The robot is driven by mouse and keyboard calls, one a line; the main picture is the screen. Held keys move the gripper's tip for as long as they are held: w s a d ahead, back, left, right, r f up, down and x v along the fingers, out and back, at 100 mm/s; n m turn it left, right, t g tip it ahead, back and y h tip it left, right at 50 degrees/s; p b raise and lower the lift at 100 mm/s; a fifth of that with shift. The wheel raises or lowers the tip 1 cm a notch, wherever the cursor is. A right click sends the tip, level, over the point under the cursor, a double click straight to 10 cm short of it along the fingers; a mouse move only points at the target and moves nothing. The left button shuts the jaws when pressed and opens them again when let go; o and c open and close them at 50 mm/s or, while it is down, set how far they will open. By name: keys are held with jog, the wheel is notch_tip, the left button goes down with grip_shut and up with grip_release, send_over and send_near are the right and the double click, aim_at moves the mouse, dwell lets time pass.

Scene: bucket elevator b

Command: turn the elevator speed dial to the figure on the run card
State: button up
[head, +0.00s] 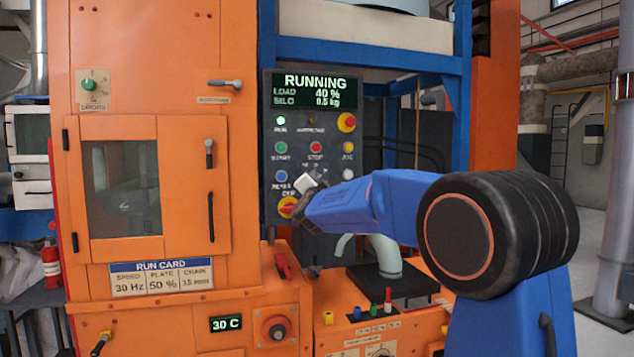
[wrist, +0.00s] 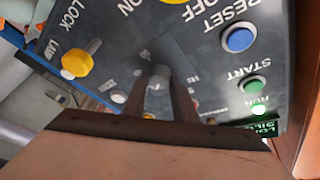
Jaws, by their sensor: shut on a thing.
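The run card (head: 161,278) on the orange cabinet reads SPEED 30 Hz, PLATE 50 %, CHAIN 15 mm. The dark control panel (head: 268,148) is in the middle of the head view. My gripper (head: 308,186) is at the lower middle of this panel. In the wrist view, my gripper (wrist: 160,80) has its two dark fingers shut on a small grey knob (wrist: 158,75), apparently the speed dial, with faint marks around it. The fingers hide much of the knob, and its pointer and set figure cannot be read.
The panel display (head: 314,91) reads RUNNING, LOAD 40 %, SILO 0.5 kg. Close by are the blue reset button (wrist: 239,40), green start button (wrist: 254,84) and a yellow knob (wrist: 80,58). A red-and-yellow switch (head: 288,207) sits just below left of my gripper.

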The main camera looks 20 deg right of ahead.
jog(key=shift+m+g, duration=0.3)
jog(key=shift+m, duration=0.4)
jog(key=shift+h, duration=0.3)
jog(key=o, duration=1)
jog(key=shift+d, duration=0.1)
jog(key=shift+o, duration=0.2)
jog(key=v, duration=1.7)
jog(key=shift+s, duration=0.3)
